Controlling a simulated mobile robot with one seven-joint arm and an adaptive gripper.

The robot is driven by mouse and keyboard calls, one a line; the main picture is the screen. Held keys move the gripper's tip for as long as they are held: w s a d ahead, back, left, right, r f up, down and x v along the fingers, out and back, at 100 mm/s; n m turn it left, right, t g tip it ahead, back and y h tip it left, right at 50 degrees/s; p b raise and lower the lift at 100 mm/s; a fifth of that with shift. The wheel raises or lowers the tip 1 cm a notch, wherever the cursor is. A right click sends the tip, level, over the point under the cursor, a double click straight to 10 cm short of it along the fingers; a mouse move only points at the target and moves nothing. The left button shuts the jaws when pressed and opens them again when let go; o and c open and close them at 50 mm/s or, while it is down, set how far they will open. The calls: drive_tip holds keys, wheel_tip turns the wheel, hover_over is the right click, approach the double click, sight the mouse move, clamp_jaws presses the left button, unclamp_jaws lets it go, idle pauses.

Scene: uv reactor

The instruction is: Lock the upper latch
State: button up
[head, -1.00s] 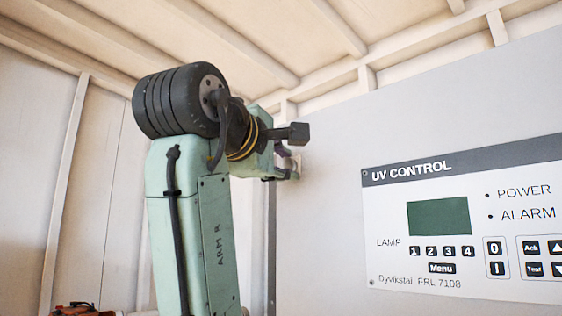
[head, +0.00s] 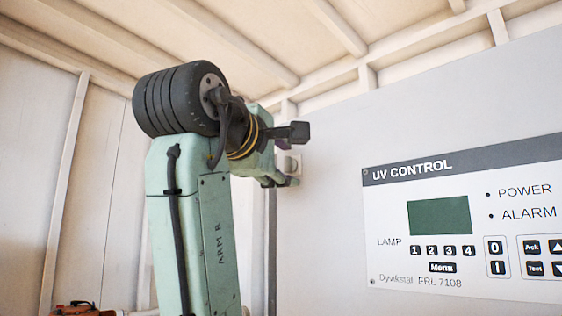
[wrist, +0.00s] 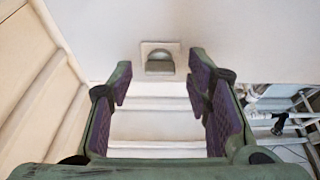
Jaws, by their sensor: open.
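The upper latch (wrist: 160,58) shows in the wrist view as a small pale square plate with a rounded grey knob or recess, high on the grey panel. It lies just beyond and between my fingertips. My gripper (wrist: 160,84) is open and empty, with its purple-padded fingers spread to either side. In the head view my gripper (head: 284,180) is at the panel's left edge, close to the latch (head: 295,163), which is partly hidden behind it. I cannot tell whether a finger touches the latch.
The grey cabinet panel (head: 325,195) carries the UV control display (head: 440,216) and buttons on the right. A pale ribbed wall (head: 100,180) stands at left under a beamed ceiling. Metal pipework (wrist: 285,120) shows at lower right in the wrist view.

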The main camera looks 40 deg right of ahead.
drive_tip(key=v, duration=1.2)
drive_tip(key=shift+w, duration=0.1)
